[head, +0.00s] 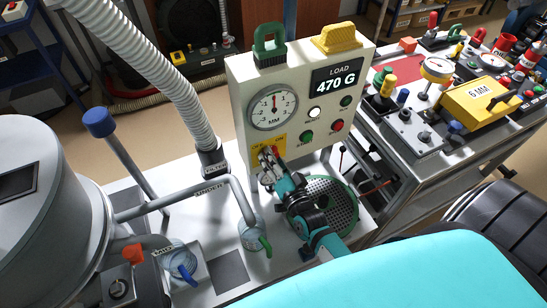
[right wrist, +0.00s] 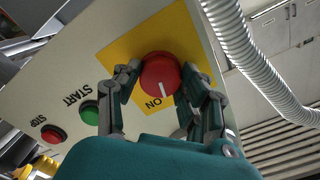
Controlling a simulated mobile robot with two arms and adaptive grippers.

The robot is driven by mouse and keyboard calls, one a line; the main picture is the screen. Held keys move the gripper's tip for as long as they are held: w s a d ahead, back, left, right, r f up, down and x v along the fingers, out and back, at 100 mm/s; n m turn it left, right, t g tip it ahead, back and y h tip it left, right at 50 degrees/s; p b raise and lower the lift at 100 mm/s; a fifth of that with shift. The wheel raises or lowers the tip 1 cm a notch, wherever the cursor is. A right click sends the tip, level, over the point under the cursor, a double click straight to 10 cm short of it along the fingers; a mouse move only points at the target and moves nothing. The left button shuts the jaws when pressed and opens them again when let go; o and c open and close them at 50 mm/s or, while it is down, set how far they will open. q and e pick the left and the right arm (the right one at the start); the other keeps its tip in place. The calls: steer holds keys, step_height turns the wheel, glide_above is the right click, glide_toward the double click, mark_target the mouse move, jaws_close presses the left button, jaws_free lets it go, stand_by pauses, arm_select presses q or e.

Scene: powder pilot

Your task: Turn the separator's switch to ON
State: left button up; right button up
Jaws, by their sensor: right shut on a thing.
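The separator's switch (head: 267,151) is a red round knob on a yellow plate (head: 282,142) at the lower part of the white panel (head: 240,95). In the right wrist view the red knob (right wrist: 159,72) has a white pointer line aimed toward the lower edge, close to the ON label (right wrist: 152,103). The OFF label is not readable in that view. My right gripper (head: 266,170) reaches up to the panel; in the wrist view its fingers (right wrist: 160,82) are shut on the knob, one on each side. My left gripper is not in view.
Beside the switch are a green START button (head: 306,136) and a red STOP button (head: 337,125). A dial gauge (head: 272,107) and a LOAD display reading 470 G (head: 337,82) sit above. A ribbed hose (head: 160,70) and pipes stand left. A perforated round tray (head: 335,205) lies below.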

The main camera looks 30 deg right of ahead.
steer(key=m, duration=0.5)
steer(key=shift+m, duration=0.3)
stand_by(0.4)
steer(key=o, duration=1.2)
steer(key=shift+w, duration=0.1)
steer(key=shift+r, duration=0.1)
steer(key=s, duration=1.2)
steer(key=shift+s+a, duration=0.2)
steer(key=shift+a, duration=0.15)
